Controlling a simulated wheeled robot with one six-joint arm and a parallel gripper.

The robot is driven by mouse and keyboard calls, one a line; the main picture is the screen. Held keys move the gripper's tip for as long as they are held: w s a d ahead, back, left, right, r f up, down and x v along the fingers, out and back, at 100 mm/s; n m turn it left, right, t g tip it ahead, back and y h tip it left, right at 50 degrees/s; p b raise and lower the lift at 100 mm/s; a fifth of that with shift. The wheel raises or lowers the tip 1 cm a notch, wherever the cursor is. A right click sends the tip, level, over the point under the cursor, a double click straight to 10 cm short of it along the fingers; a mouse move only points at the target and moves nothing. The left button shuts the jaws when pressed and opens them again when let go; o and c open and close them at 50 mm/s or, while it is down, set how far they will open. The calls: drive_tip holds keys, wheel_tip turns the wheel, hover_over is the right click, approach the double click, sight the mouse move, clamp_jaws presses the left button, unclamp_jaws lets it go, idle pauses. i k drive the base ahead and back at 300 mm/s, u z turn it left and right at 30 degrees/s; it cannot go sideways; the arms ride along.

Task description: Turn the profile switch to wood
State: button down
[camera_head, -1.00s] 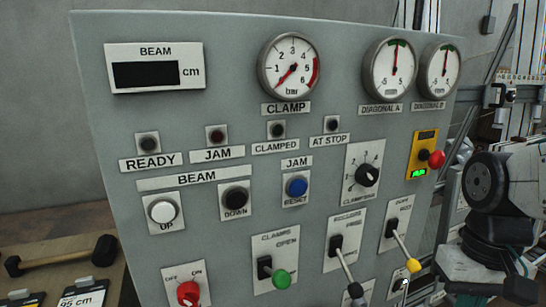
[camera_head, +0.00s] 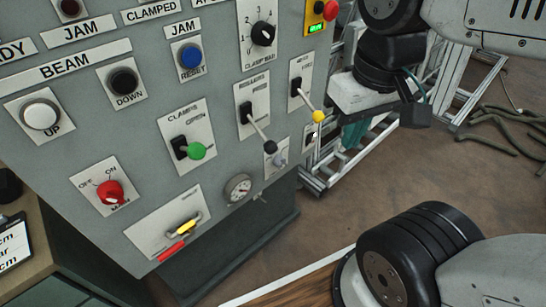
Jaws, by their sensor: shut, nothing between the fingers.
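The grey control panel (camera_head: 225,90) fills the left and middle of the head view. I cannot read a "profile" or "wood" label on it for certain, so I cannot tell which control is the profile switch. A lever with a yellow knob (camera_head: 318,116) sits near the panel's right edge and points down to the right.
A green-knobbed clamps lever (camera_head: 197,151), a red rotary switch (camera_head: 110,191), a clamp bar dial (camera_head: 263,34) and a small gauge (camera_head: 238,188) are also on the panel. A metal frame (camera_head: 318,182) stands behind its right edge. Cables (camera_head: 510,125) lie on the floor.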

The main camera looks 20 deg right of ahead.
sight(279, 162)
drive_tip(key=z, duration=1.35)
drive_tip(key=k, duration=0.85)
drive_tip(key=u, duration=1.3)
